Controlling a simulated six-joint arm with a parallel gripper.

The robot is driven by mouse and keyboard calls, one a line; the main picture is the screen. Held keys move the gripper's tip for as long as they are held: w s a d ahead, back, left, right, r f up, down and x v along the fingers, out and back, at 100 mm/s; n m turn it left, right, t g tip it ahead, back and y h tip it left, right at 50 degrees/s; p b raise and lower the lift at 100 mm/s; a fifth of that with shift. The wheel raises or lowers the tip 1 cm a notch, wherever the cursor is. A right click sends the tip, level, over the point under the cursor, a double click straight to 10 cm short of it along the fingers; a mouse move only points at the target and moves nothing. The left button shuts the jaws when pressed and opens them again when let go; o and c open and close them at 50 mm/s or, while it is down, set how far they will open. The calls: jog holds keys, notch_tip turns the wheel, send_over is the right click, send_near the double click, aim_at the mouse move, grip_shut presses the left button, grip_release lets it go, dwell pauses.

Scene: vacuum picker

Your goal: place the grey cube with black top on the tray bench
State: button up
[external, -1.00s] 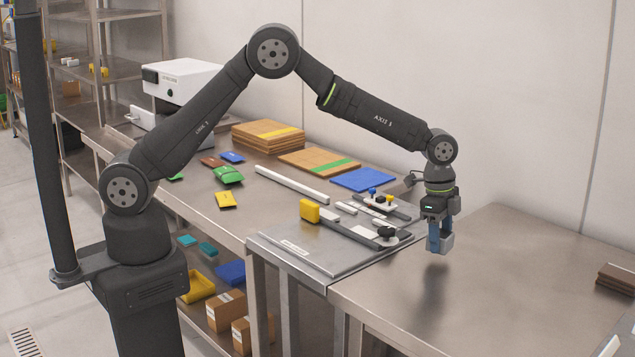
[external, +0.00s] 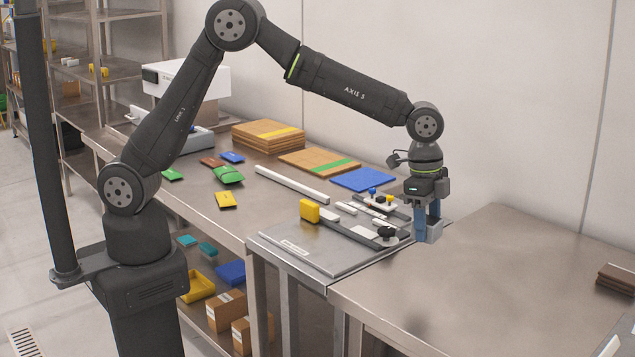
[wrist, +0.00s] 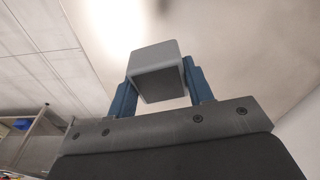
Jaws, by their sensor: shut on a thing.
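My gripper (external: 427,234) is shut on a grey cube (external: 435,231) and holds it in the air near the left edge of the right-hand steel bench (external: 500,265). In the wrist view the cube (wrist: 152,56) sits between the blue fingers, with a light grey face and a dark face showing. In the external view its top is hidden by the fingers and the gripper body. Which surface is the tray bench is not marked clearly.
A metal fixture plate (external: 335,262) with a yellow block (external: 309,211), a black knob (external: 386,232) and rails is just left of my gripper. The right-hand bench is mostly clear, with brown pieces (external: 616,277) at its far right. Packets and boards lie on the long bench.

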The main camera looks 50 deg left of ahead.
jog(key=w+a+n, duration=0.2)
jog(key=w+a, duration=0.3)
jog(key=a, duration=0.5)
jog(key=w+a+n, duration=0.2)
jog(key=w+a, duration=0.4)
jog(key=a, duration=0.5)
jog(key=w+a+n, duration=0.2)
jog(key=a+n, duration=0.2)
jog(key=a, duration=1.5)
jog(key=n+t+y, duration=0.1)
jog(key=n, duration=0.7)
send_over(194, 186)
jog(key=w+d, duration=0.2)
jog(key=d, duration=1)
jog(key=shift+w+a+f, duration=0.1)
jog(key=shift+a+f, duration=0.15)
jog(key=shift+f, duration=0.65)
jog(key=s+a+f, duration=0.1)
jog(key=a+f, duration=0.1)
jog(key=a, duration=0.1)
jog(key=s+a+f, duration=0.1)
jog(key=a+f, duration=0.1)
jog(key=a, duration=0.2)
jog(key=a+f, duration=0.2)
jog(key=a, duration=0.2)
jog(key=shift+s+f, duration=0.4)
jog(key=shift+a+f, duration=0.1)
jog(key=shift+f, duration=1.95)
jog(key=shift+f, duration=0.15)
